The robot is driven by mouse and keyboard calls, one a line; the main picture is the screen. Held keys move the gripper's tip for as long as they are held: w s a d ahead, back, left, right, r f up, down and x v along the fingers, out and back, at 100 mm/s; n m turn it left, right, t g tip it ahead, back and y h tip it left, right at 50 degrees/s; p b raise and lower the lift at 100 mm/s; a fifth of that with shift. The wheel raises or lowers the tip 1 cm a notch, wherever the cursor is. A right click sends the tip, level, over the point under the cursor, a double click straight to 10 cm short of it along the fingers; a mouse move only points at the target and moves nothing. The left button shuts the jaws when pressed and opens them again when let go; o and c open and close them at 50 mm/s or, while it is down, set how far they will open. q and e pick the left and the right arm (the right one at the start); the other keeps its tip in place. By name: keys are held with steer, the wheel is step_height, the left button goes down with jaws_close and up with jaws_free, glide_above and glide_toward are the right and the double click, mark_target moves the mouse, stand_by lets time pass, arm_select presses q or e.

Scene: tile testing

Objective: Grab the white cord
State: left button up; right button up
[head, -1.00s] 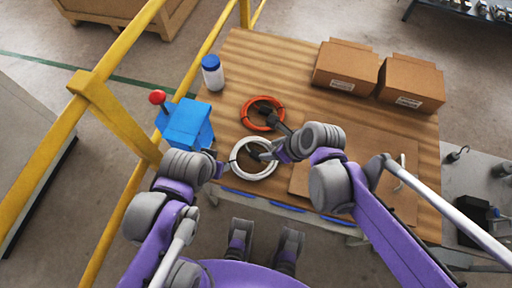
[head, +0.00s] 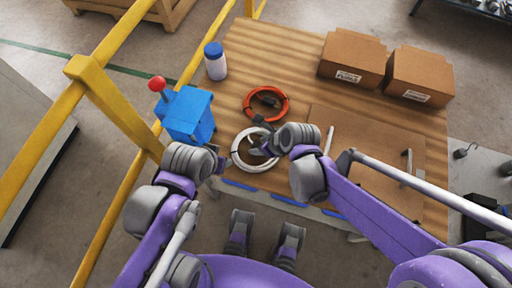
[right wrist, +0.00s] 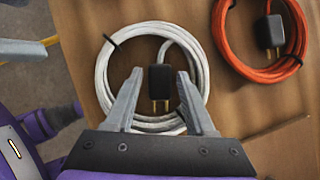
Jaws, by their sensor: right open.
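The white cord (head: 237,156) lies coiled in a ring near the front edge of the wooden table. In the right wrist view the white cord (right wrist: 102,75) shows a black plug with metal prongs inside the ring and a black tie at upper left. My right gripper (head: 256,150) is over the coil; in the right wrist view this gripper (right wrist: 159,77) is open, its fingers on either side of the plug. I cannot tell whether they touch it. My left gripper (head: 218,167) is left of the coil, small and partly hidden by its wrist.
An orange cord (head: 247,103) lies coiled just behind the white one. A blue box with a red knob (head: 188,116) stands left, a white bottle with a blue cap (head: 215,67) behind it. Two cardboard boxes (head: 350,63) (head: 417,78) are at the back right. Yellow rails (head: 115,115) run along the left.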

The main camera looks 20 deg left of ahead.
jaws_close()
